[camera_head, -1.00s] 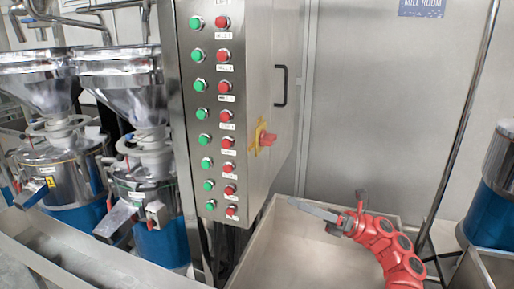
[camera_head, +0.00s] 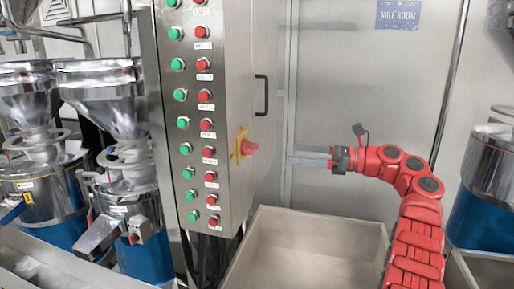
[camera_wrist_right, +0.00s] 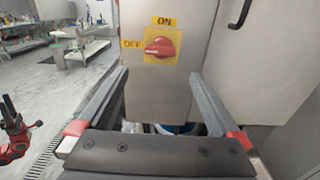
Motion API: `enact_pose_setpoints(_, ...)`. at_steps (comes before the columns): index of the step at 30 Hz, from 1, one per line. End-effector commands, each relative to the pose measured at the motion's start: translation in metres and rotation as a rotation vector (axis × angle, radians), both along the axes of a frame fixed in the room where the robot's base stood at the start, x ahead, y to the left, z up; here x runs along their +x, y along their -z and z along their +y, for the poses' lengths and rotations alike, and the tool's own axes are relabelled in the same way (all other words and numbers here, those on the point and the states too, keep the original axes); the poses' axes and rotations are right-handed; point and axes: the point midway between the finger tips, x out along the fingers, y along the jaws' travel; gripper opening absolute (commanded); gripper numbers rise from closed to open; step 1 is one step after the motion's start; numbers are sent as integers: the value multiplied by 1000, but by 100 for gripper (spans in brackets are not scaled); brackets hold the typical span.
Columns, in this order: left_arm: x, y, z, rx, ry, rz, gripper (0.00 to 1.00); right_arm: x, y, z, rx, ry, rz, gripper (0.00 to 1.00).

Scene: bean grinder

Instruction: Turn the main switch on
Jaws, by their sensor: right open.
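The main switch is a red rotary knob on a yellow plate (camera_head: 243,147), on the right side face of the steel control cabinet. In the right wrist view the red knob (camera_wrist_right: 160,47) sits below an ON label and right of an OFF label; its handle lies roughly level, with its narrow end towards OFF. My right gripper (camera_head: 308,156) is right of the switch, apart from it, pointing at it. In the wrist view its two fingers (camera_wrist_right: 159,76) are spread and empty, with the knob ahead between and above the tips. A red and black part at the wrist view's left edge seems to be my left arm.
The cabinet front (camera_head: 158,120) carries columns of green and red buttons. A steel trough (camera_head: 300,222) lies below my right arm. Grinders with funnels (camera_head: 105,85) stand at the left.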

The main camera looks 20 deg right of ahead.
Motion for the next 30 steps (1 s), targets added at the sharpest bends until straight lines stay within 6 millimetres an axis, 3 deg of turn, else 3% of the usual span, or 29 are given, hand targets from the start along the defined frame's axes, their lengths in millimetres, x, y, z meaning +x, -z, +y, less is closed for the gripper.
enact_pose_setpoints(7,0,-19,0,0,0,0,50,33,-3,51,1,-3,1,100)
enact_pose_setpoints(15,0,-30,0,0,0,0,50,60,-2,89,3,-1,1,100)
enact_pose_setpoints(28,0,-32,0,0,0,0,50,66,0,98,2,1,1,100)
enact_pose_setpoints(30,0,-32,0,0,0,0,50,66,0,98,2,1,1,89)
